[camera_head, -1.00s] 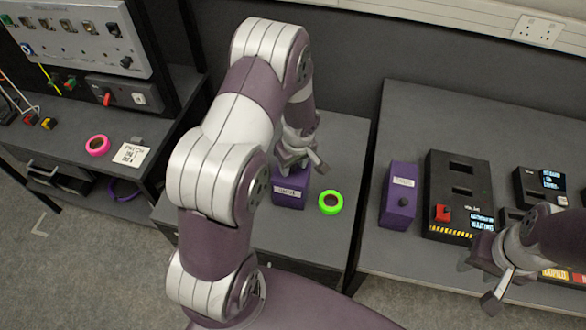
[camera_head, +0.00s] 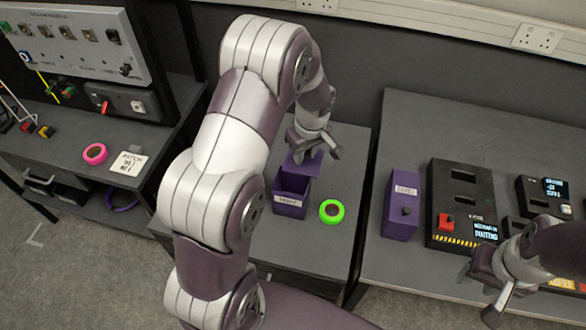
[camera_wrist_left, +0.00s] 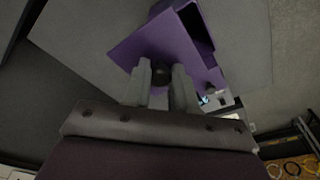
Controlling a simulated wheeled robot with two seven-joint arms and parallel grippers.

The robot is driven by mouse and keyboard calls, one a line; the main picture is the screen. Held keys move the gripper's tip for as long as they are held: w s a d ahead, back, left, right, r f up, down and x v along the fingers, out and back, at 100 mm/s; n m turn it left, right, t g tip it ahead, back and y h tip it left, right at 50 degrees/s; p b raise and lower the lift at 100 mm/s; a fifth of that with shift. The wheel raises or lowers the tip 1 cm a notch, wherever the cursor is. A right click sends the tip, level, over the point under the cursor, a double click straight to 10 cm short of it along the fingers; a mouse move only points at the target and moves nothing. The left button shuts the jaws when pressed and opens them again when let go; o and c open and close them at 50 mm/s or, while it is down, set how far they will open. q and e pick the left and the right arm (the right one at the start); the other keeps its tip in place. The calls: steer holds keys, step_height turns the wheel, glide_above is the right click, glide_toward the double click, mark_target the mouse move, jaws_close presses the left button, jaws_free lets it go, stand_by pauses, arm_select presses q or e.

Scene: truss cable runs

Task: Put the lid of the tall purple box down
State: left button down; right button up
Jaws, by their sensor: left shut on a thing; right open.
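An open purple box (camera_head: 292,190) with a pale label stands on the middle table, and its dark inside shows. Its flat purple lid (camera_head: 303,166) is off, just behind and to the right of the opening. My left gripper (camera_head: 312,151) is shut on the lid. In the left wrist view the fingers (camera_wrist_left: 160,88) pinch the dark knob of the lid (camera_wrist_left: 145,38), beside the box (camera_wrist_left: 196,24). The lid appears tilted; I cannot tell its height or whether it touches the box. My right gripper (camera_head: 480,290) is open and empty at the lower right.
A green tape ring (camera_head: 332,211) lies right of the open box. A pink ring (camera_head: 95,154) lies on the left table.

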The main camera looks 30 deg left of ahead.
arm_select(q)
steer(key=w+d+r+b, duration=0.2)
steer(key=w+d+r, duration=0.2)
steer(key=w, duration=0.2)
steer(key=w+d+f+m+h+b, duration=0.1)
steer(key=w+f+m+b, duration=0.3)
steer(key=f+m+b, duration=0.25)
steer(key=w+f+m+h+b, duration=0.1)
steer(key=w+f+m+b, duration=0.3)
steer(key=f+m+b, duration=0.25)
steer(key=shift+m+t, duration=0.3)
steer(key=shift+t, duration=0.1)
steer(key=a+f, duration=0.2)
steer(key=a, duration=0.1)
steer(key=a+f+p, duration=0.1)
steer(key=a+f, duration=0.1)
steer(key=a, duration=0.2)
steer(key=a+f, duration=0.2)
steer(key=a, duration=0.2)
steer(key=shift+w+a+f, duration=0.2)
steer(key=shift+w, duration=0.05)
step_height(320, 180, down, 4)
steer(key=shift+r+p, duration=0.2)
steer(key=shift+p, duration=0.3)
steer(key=shift+f, duration=0.2)
steer(key=shift+f, duration=0.15)
